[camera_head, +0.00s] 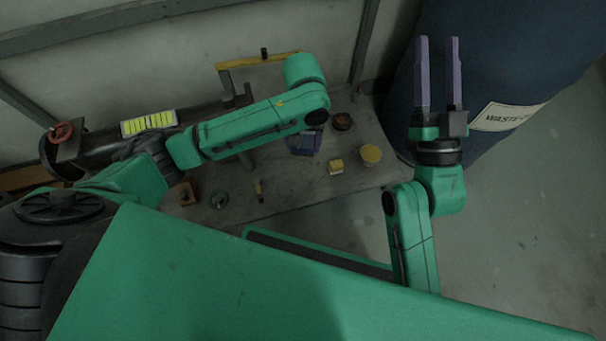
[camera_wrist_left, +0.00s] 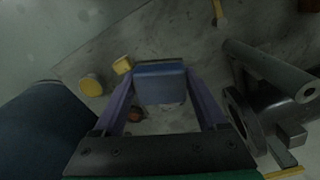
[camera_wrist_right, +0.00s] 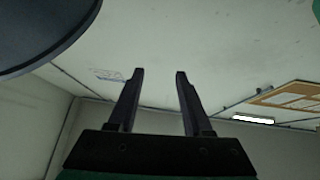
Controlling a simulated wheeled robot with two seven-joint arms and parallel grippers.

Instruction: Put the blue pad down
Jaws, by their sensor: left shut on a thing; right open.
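The blue pad (camera_wrist_left: 160,84) sits between the two purple fingers of my left gripper (camera_wrist_left: 161,92) in the left wrist view. That gripper is shut on it. In the head view the pad (camera_head: 304,141) shows only partly, below my left forearm and over the grey table. I cannot tell whether the pad touches the tabletop. My right gripper (camera_head: 437,62) is open and empty, pointing up in front of the blue barrel. Its spread fingers also show in the right wrist view (camera_wrist_right: 160,76), with nothing between them.
On the grey table (camera_head: 290,190) stand a yellow block (camera_head: 336,167), a round yellow tin (camera_head: 371,154) and a small dark round part (camera_head: 342,121). A dark pipe with a red handwheel (camera_head: 62,133) lies at the left. A blue waste barrel (camera_head: 510,60) stands right of the table.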

